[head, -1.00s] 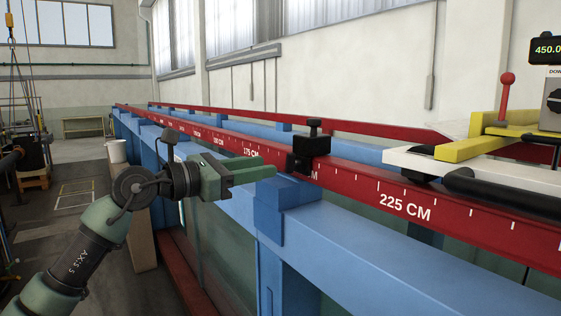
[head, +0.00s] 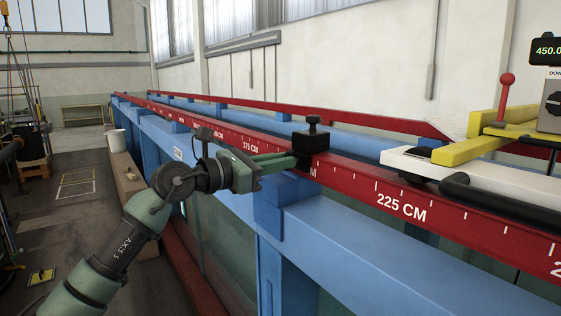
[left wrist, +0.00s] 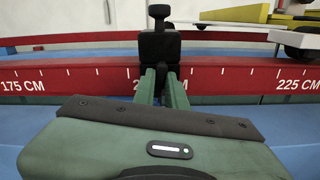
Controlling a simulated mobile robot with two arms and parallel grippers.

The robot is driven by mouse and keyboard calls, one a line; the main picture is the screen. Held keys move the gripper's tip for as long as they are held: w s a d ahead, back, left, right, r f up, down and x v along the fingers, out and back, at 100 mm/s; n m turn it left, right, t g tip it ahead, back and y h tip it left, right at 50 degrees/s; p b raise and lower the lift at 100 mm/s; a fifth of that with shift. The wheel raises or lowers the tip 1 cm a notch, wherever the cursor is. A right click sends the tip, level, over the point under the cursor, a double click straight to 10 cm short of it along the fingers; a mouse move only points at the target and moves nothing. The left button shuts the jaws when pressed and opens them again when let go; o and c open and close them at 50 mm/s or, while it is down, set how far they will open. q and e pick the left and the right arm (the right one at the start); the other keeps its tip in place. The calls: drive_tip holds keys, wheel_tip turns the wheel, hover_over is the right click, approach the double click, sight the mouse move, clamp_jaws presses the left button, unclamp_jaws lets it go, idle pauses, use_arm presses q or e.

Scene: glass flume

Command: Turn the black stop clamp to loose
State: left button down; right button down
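The black stop clamp (head: 312,141) sits on the red rail (head: 350,180) near the 200 CM mark, with a small knob upright on top. The clamp also shows in the left wrist view (left wrist: 159,42), straight ahead. My left gripper (head: 292,162) reaches from the left to the clamp's lower front, below its block. In the left wrist view its two green fingers (left wrist: 162,74) are parted, with a dark part of the clamp between their tips. Whether they press on it I cannot tell. The fingers hide part of the clamp's lower side. My right gripper is out of view.
The blue flume frame (head: 340,235) runs under the rail. A white carriage plate (head: 480,175) with yellow bars (head: 475,150), a black handle bar (head: 500,193) and a red-knobbed lever (head: 506,85) stands on the right. Floor lies open at the left.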

use_arm(q)
drive_tip(key=shift+r+n, duration=0.1)
drive_tip(key=shift+n, duration=0.3)
drive_tip(key=shift+w+a+n+p, duration=0.1)
drive_tip(key=shift+n+p, duration=2.05)
drive_tip(key=shift+n, duration=1.15)
drive_tip(key=shift+w+a+n+p, duration=0.1)
drive_tip(key=shift+n+p, duration=2)
drive_tip(key=shift+n, duration=1.2)
drive_tip(key=c, duration=1.4)
unclamp_jaws()
drive_tip(key=shift+c, duration=0.2)
drive_tip(key=shift+s, duration=0.1)
